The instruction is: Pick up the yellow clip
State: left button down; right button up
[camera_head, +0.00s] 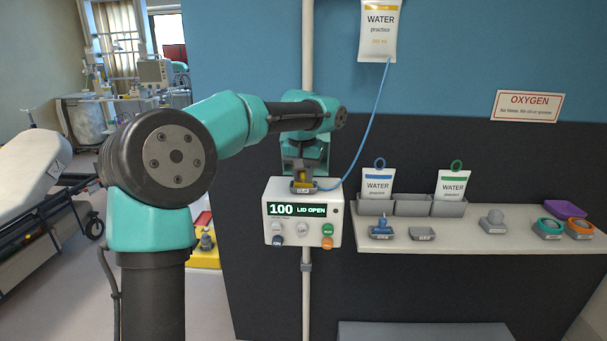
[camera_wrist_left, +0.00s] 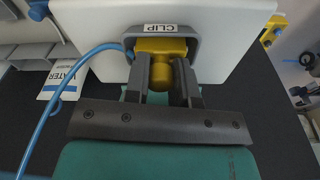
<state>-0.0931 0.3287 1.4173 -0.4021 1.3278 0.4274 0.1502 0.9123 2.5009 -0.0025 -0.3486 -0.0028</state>
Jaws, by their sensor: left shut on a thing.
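The yellow clip (camera_head: 304,178) stands at a small grey holder labelled CLIP (camera_head: 303,188) on top of the white pump box (camera_head: 288,212). My left gripper (camera_head: 302,170) reaches down over it from behind. In the left wrist view the clip (camera_wrist_left: 161,52) sits between the two grey fingers of the left gripper (camera_wrist_left: 162,84), which are shut on it. The holder's rim (camera_wrist_left: 192,34) surrounds the clip's far side, and I cannot tell whether the clip is clear of it. My right gripper is not in view.
A blue tube (camera_head: 380,95) runs from the hanging water bag (camera_head: 378,30) down to the pump, close by the gripper. A shelf (camera_head: 460,238) at right holds grey bins, water pouches and small holders. A stretcher (camera_head: 35,180) stands at left.

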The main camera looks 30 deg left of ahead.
pick_arm(q)
jog(key=shift+r, duration=0.25)
jog(key=shift+r, duration=1.5)
